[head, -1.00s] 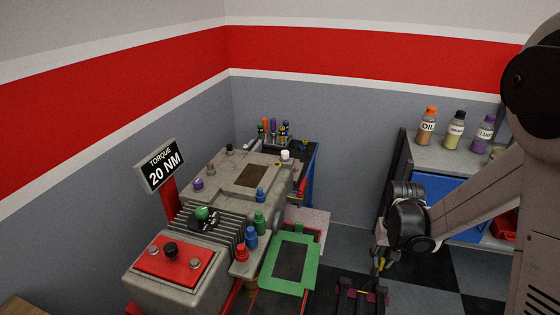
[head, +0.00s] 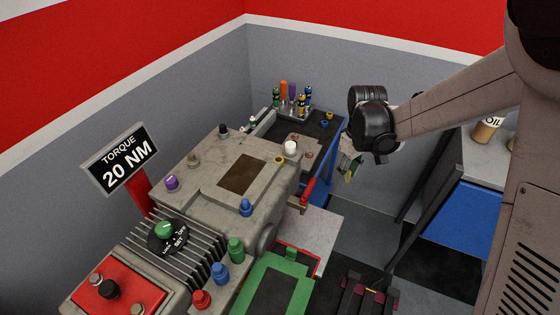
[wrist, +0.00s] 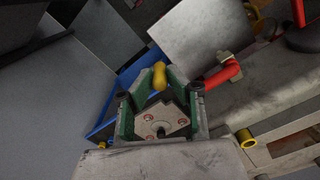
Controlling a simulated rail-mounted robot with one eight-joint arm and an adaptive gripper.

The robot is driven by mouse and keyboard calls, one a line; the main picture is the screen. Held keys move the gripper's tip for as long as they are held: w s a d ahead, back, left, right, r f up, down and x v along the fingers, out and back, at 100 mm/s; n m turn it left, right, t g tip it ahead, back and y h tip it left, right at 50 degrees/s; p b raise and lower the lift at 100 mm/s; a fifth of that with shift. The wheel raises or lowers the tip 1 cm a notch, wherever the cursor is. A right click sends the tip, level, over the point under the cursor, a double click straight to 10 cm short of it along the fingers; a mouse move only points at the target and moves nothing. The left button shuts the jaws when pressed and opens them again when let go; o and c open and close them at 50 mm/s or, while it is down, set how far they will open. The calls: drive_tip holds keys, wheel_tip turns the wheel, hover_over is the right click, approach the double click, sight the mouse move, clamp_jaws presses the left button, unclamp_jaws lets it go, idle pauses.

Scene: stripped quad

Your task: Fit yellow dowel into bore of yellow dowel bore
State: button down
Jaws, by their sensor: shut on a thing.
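The yellow dowel (wrist: 160,76) shows in the wrist view between the green-padded fingers of my gripper (wrist: 158,90). My gripper is shut on it. In the head view my gripper (head: 350,168) hangs to the right of the grey machine block, with a small bit of yellow at its tip. The yellow dowel bore is a yellow-rimmed ring (head: 280,160) on the block's far right part. It also shows in the wrist view as a yellow ring (wrist: 246,138), to the right of and below the dowel. The dowel is apart from the bore.
A white-topped peg (head: 291,148) stands close to the yellow bore. A red handle (head: 308,191) sticks out at the block's right side. A blue-sided bench (head: 331,146) with several upright tools stands behind. Open space lies between the block and the right-hand cabinet.

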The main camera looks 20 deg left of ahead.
drive_tip(key=s+a+r+n, duration=0.3)
drive_tip(key=a+r+n, duration=0.25)
drive_tip(key=a, duration=0.45)
drive_tip(key=s+a+r+n+p, duration=0.1)
drive_tip(key=s+a+r+n, duration=0.25)
drive_tip(key=a+n, duration=0.4)
drive_tip(key=s+a+r+n, duration=0.2)
drive_tip(key=a+r+n, duration=0.25)
drive_tip(key=a, duration=0.65)
drive_tip(key=p, duration=0.1)
hover_over(278, 153)
drive_tip(key=s, duration=0.3)
drive_tip(key=shift+m, duration=0.25)
drive_tip(key=f, duration=0.4)
drive_tip(key=d+f, duration=0.1)
drive_tip(key=f, duration=0.1)
drive_tip(key=shift+w+f, duration=0.15)
drive_tip(key=shift+f, duration=0.2)
drive_tip(key=shift+f+p, duration=0.35)
drive_tip(key=shift+f, duration=1.6)
drive_tip(key=shift+f, duration=0.1)
drive_tip(key=shift+f, duration=0.1)
drive_tip(key=c, duration=1.7)
unclamp_jaws()
wheel_tip(278, 153, up, 12)
drive_tip(key=shift+r+b, duration=0.2)
drive_tip(key=shift+b, duration=0.1)
